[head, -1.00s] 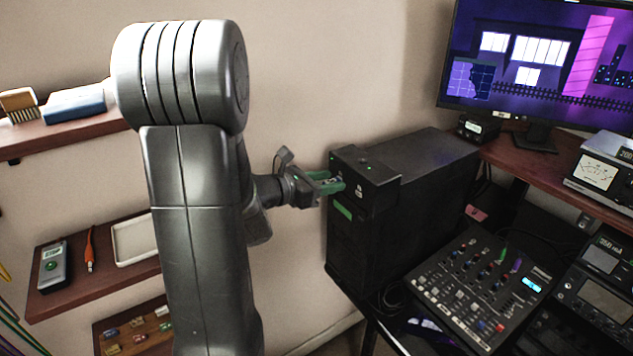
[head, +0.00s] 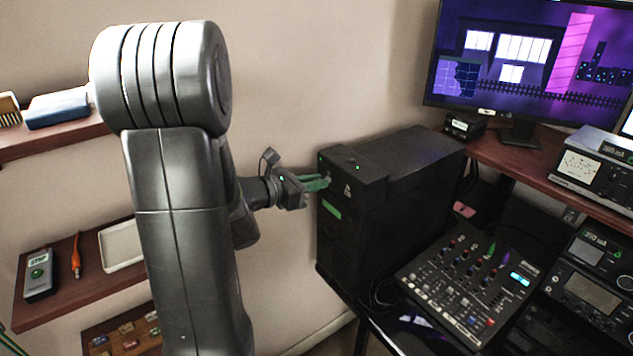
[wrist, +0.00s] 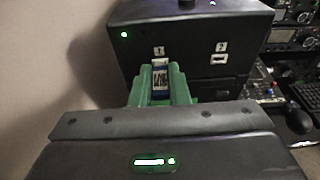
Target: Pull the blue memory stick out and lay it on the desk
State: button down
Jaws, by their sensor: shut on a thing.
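My gripper (head: 326,182) has green fingers and is at the upper front of the black computer tower (head: 392,215). In the wrist view its fingers (wrist: 160,88) are shut on the blue memory stick (wrist: 160,74), which shows a pale label with dark marks and a little blue. The stick is in line with the socket marked 1, and its far end meets the front panel there. The fingers hide its sides; I cannot tell how deep it sits. In the head view the stick is not clear.
A second socket (wrist: 219,58), marked 2, is to the right. A mixer (head: 465,280) stands on the desk right of the tower, below a monitor (head: 520,60). Wall shelves at left hold a white tray (head: 120,246), a grey meter (head: 39,277) and an orange probe (head: 76,258).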

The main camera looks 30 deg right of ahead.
jog(key=shift+a, duration=0.75)
jog(key=shift+a, duration=0.15)
jog(key=shift+v, duration=0.85)
jog(key=shift+s+a+f, duration=0.15)
jog(key=shift+s, duration=0.1)
